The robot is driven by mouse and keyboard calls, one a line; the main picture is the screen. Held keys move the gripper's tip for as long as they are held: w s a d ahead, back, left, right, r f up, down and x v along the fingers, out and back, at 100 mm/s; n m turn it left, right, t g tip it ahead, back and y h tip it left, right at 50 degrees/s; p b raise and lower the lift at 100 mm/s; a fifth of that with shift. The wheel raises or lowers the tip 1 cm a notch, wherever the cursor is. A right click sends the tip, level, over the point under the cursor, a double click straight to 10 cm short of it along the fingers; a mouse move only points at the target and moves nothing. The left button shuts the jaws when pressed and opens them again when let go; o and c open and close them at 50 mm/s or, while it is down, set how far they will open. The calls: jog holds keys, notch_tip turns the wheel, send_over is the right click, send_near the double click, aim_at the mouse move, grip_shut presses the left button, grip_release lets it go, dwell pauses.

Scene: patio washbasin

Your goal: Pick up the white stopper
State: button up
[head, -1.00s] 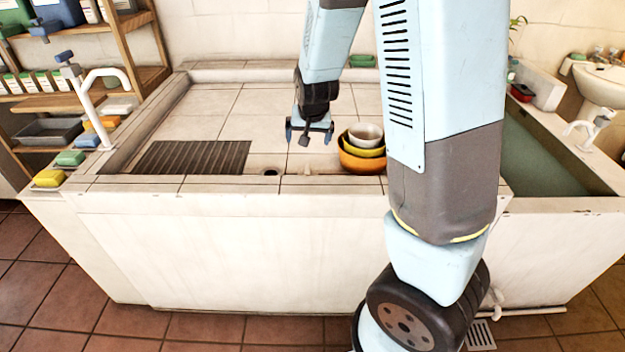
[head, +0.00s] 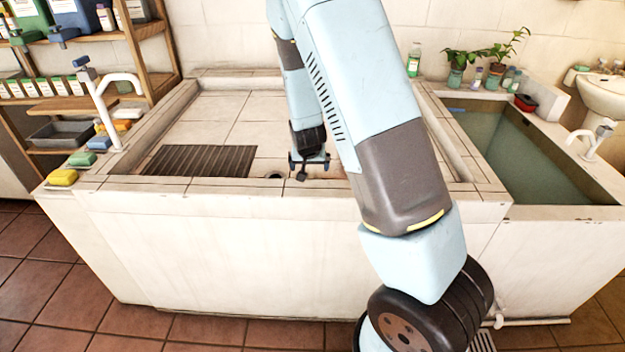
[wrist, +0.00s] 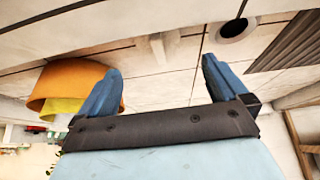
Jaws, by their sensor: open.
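The white stopper (wrist: 158,46) is a small pale piece on the pale tiled basin floor, between the basin's near wall and my gripper. In the wrist view it shows just beyond and between my fingertips, apart from them. My gripper (wrist: 161,70) is open and empty, with its two blue fingers spread. In the head view my gripper (head: 309,166) hangs low over the near side of the basin, right of the drain hole (head: 274,175). There I cannot make out the stopper clearly from the pale tiles.
An orange bowl (wrist: 58,82) with a yellow one lies close by one finger in the wrist view; my arm hides the bowls in the head view. A dark ribbed grate (head: 200,160) lies left of the drain hole. The basin's near rim (head: 230,186) is close to my gripper.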

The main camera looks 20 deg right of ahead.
aim_at(311, 173)
jog(key=shift+x, duration=4.15)
jog(key=shift+s+d, duration=0.1)
jog(key=shift+d, duration=0.1)
jog(key=c, duration=1)
jog(key=shift+r, duration=0.1)
jog(key=shift+c, duration=0.2)
